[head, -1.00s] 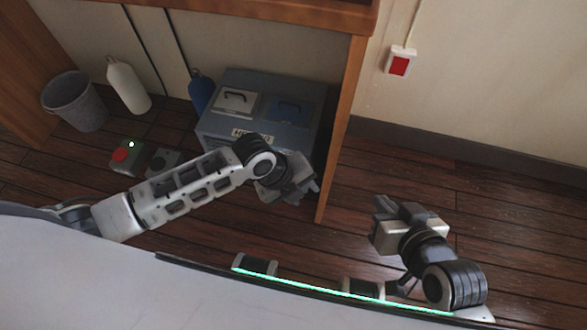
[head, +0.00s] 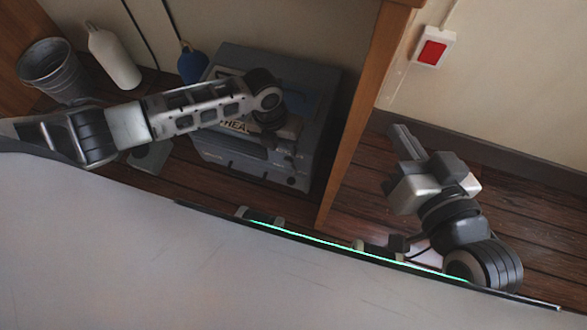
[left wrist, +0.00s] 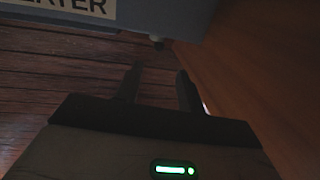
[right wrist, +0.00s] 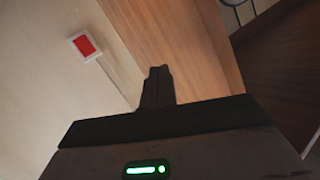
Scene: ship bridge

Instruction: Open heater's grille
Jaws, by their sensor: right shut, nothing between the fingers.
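The heater (head: 225,165) is a blue-grey box on the floor under the desk, with a white label on it. My left arm and gripper cover much of its top and front in the head view, so I cannot tell how the grille stands. The label and lower edge of the heater also show in the left wrist view (left wrist: 170,18). My left gripper (head: 290,155) is in front of the heater's right part, its fingers (left wrist: 158,85) apart and empty. My right gripper (head: 398,138) is shut and empty, right of the desk's side panel; its closed fingers show in the right wrist view (right wrist: 158,84).
The wooden desk panel (head: 362,110) stands between my two grippers. A red switch (head: 432,50) is on the wall at right. A grey bin (head: 55,72), a white bottle (head: 113,57) and a blue bottle (head: 192,66) stand left of the heater.

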